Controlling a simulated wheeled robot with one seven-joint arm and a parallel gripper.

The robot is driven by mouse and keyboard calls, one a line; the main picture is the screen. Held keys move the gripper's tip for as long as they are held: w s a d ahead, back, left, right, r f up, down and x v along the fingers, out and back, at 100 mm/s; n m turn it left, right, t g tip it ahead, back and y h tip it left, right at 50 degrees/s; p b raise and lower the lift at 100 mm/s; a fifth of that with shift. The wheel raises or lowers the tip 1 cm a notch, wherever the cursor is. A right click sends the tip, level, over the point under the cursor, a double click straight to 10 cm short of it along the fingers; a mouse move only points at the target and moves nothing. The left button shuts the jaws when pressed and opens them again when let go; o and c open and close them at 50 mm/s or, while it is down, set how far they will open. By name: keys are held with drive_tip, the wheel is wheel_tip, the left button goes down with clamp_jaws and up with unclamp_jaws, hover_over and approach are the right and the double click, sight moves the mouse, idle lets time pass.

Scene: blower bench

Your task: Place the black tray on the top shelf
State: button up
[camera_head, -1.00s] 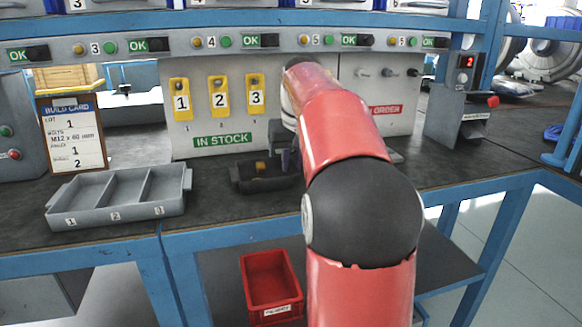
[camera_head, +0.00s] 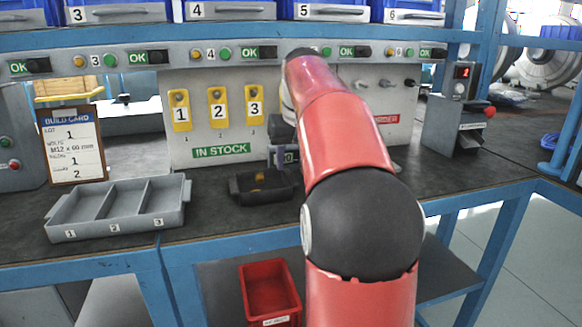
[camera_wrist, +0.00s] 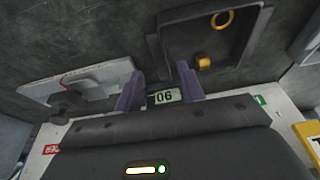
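The black tray (camera_head: 262,192) sits on the dark bench in front of the grey panel. In the wrist view the tray (camera_wrist: 235,50) shows at upper right, with a yellow ring (camera_wrist: 222,20) and a small yellow piece (camera_wrist: 203,62) in it. My gripper (camera_head: 283,158) is above the tray's far right side, partly hidden by my arm. In the wrist view my gripper (camera_wrist: 160,88) has its two purple fingers apart, near the tray's edge. A plate marked 06 (camera_wrist: 166,96) shows between them; what it belongs to is unclear. A blue shelf beam (camera_head: 235,30) runs along the top.
A grey three-compartment tray (camera_head: 90,232) and a build card (camera_head: 73,145) are at left. A red bin (camera_head: 268,290) is below the bench. A control box (camera_head: 455,115) stands at right.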

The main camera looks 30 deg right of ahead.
drive_tip(key=p+v, duration=0.1)
drive_tip(key=v, duration=0.7)
drive_tip(key=shift+p, duration=0.3)
drive_tip(key=shift+a, duration=0.15)
drive_tip(key=s+a+f+n+t, duration=0.1)
drive_tip(key=s+a+f+n, duration=0.1)
drive_tip(key=s+a+f, duration=1)
drive_tip(key=s+a, duration=0.3)
drive_tip(key=a, duration=0.2)
drive_tip(key=shift+f+t, duration=0.3)
drive_tip(key=shift+f, duration=0.05)
drive_tip(key=shift+o, duration=0.5)
drive_tip(key=s+a+f+n, duration=0.1)
drive_tip(key=s+a+f, duration=0.2)
drive_tip(key=s+f, duration=0.3)
wheel_tip(320, 180, down, 3)
drive_tip(key=shift+s+r+t+y, duration=0.2)
drive_tip(key=shift+t+y, duration=0.1)
drive_tip(key=shift+y, duration=0.1)
drive_tip(key=shift+s+f, duration=0.1)
drive_tip(key=shift+f, duration=0.15)
drive_tip(key=shift+c, duration=0.3)
drive_tip(key=shift+a, duration=0.1)
drive_tip(key=shift+c, duration=0.5)
